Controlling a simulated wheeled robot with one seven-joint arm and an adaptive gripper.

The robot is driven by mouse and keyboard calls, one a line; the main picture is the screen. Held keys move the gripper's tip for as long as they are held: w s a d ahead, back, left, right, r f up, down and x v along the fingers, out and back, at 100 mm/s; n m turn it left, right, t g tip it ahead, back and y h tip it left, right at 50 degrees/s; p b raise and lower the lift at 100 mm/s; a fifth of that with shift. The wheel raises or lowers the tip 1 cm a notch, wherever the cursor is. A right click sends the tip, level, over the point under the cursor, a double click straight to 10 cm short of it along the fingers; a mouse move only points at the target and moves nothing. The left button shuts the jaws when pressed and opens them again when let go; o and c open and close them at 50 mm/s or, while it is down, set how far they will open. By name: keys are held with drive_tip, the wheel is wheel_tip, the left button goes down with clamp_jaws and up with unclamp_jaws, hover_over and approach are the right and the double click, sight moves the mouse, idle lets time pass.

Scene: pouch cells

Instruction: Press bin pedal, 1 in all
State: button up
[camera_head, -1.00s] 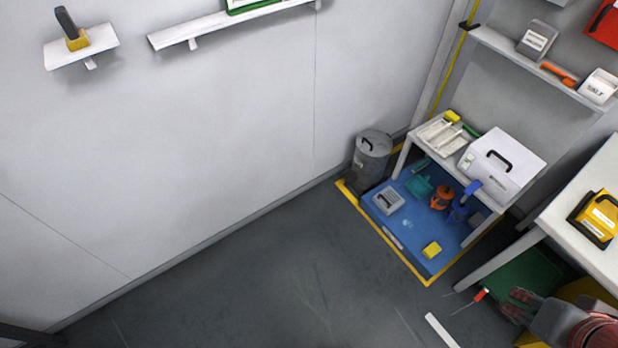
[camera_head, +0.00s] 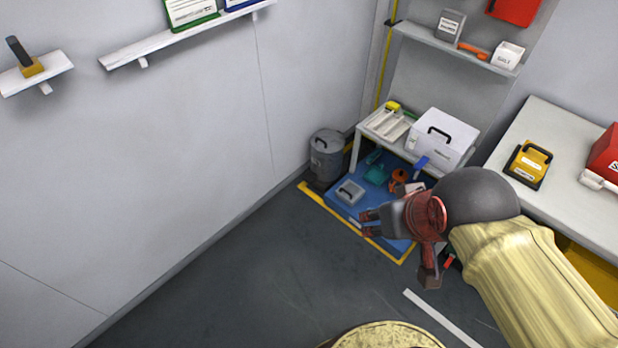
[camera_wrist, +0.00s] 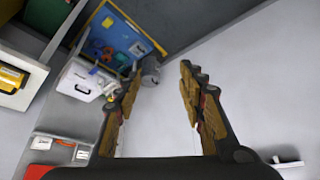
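A grey lidded bin (camera_head: 326,157) with a black handle on its lid stands on the floor by the wall corner, left of the low white table. I cannot make out its pedal. My gripper (camera_head: 370,222) is in front of the blue mat in the head view, to the lower right of the bin and apart from it. In the wrist view my gripper (camera_wrist: 158,82) has its fingers spread with nothing between them. The bin (camera_wrist: 150,73) shows small beyond the fingers there.
A low white table (camera_head: 366,127) carries a white case (camera_head: 441,140). Under it a blue mat (camera_head: 337,205) with yellow edging holds several items. A workbench (camera_head: 545,125) stands at the right. The grey floor (camera_head: 230,270) left of the mat is clear.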

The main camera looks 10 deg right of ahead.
drive_tip(key=shift+c, duration=1.2)
